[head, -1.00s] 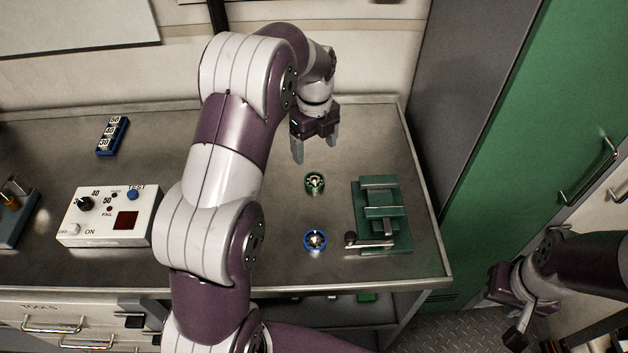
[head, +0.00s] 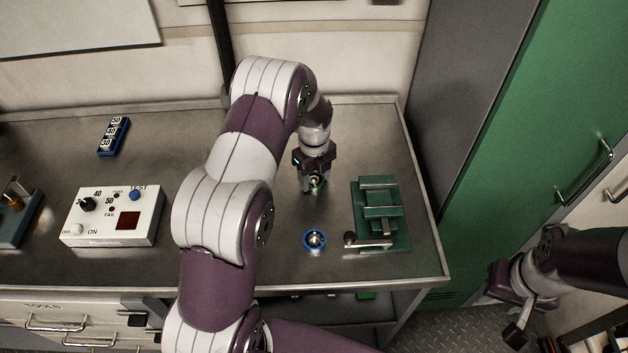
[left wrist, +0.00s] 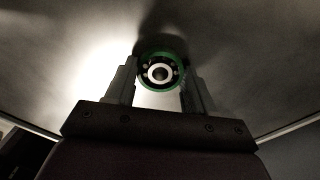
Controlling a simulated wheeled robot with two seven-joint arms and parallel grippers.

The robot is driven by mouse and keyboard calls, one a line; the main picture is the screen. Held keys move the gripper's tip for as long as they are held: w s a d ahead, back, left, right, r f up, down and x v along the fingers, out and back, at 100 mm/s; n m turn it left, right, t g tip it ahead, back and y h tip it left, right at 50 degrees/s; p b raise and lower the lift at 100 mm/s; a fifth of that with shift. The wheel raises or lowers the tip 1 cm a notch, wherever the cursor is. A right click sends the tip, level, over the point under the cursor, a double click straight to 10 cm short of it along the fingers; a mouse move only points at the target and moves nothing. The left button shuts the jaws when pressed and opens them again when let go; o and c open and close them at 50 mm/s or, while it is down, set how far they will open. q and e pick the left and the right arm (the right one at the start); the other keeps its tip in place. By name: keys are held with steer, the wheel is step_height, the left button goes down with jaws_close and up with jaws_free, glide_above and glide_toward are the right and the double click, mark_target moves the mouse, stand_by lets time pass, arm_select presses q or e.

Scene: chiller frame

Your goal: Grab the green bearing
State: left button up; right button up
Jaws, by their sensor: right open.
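The green bearing (head: 315,181) lies on the metal bench top, partly hidden by my left gripper (head: 313,185) in the head view. In the left wrist view the bearing (left wrist: 161,71) is a green ring with a pale centre, just at the fingertips. My left gripper (left wrist: 160,78) has its fingers apart, one on each side of the bearing. I cannot tell whether either finger touches it. My right gripper (head: 508,308) is open and empty, low at the right, away from the bench.
A blue bearing (head: 315,240) lies in front of the green one. A green vise (head: 381,212) stands to the right. A white test box (head: 112,216) and a blue block with numbers (head: 113,136) are on the left. Bare bench top lies between.

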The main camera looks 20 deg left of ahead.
arm_select(q)
steer(key=c, duration=0.3)
